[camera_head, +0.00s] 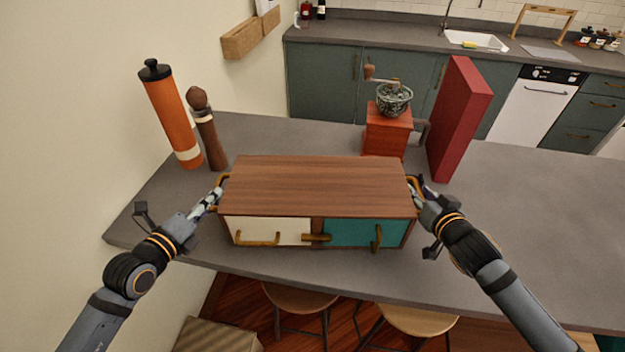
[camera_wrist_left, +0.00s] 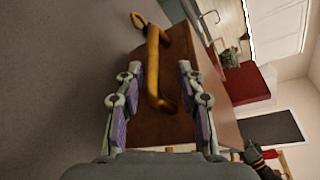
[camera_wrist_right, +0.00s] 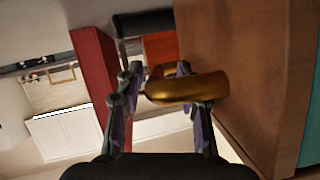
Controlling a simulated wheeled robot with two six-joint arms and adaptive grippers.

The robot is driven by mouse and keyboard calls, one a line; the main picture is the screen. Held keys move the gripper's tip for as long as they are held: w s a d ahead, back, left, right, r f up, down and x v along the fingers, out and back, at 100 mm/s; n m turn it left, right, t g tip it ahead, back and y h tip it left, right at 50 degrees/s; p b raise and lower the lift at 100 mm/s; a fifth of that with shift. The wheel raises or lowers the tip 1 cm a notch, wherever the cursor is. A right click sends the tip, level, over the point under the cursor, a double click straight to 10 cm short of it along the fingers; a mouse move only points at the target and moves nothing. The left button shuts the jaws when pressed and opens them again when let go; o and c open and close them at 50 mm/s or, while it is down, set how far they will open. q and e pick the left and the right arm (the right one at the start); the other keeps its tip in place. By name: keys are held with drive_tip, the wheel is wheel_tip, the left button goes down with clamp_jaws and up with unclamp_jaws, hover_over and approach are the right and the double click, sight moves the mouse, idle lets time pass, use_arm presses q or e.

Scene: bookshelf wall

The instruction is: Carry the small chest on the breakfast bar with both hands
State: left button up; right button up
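The small chest (camera_head: 300,185) has a brown wooden top, with a cream door (camera_head: 268,230) and a teal door (camera_head: 352,233) on its front. It stands on the grey breakfast bar (camera_head: 540,230). My left gripper (camera_head: 214,194) is at the chest's left side; in the left wrist view its fingers (camera_wrist_left: 160,72) are open, with the brass side handle (camera_wrist_left: 154,65) between them. My right gripper (camera_head: 420,191) is at the right side; its fingers (camera_wrist_right: 158,80) are apart at the right brass handle (camera_wrist_right: 190,88), which partly hides one finger. Whether either gripper touches its handle is unclear.
An orange mill (camera_head: 170,115) and a brown mill (camera_head: 206,132) stand behind the chest at left. A coffee grinder (camera_head: 386,130) and a red box (camera_head: 455,120) stand behind at right. Stools (camera_head: 420,320) stand below the front edge. The bar's right side is clear.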

use_arm(q)
drive_tip(key=shift+o, duration=0.2)
drive_tip(key=o, duration=0.8)
drive_tip(key=shift+w+a+f, duration=0.1)
drive_tip(key=shift+c, duration=0.2)
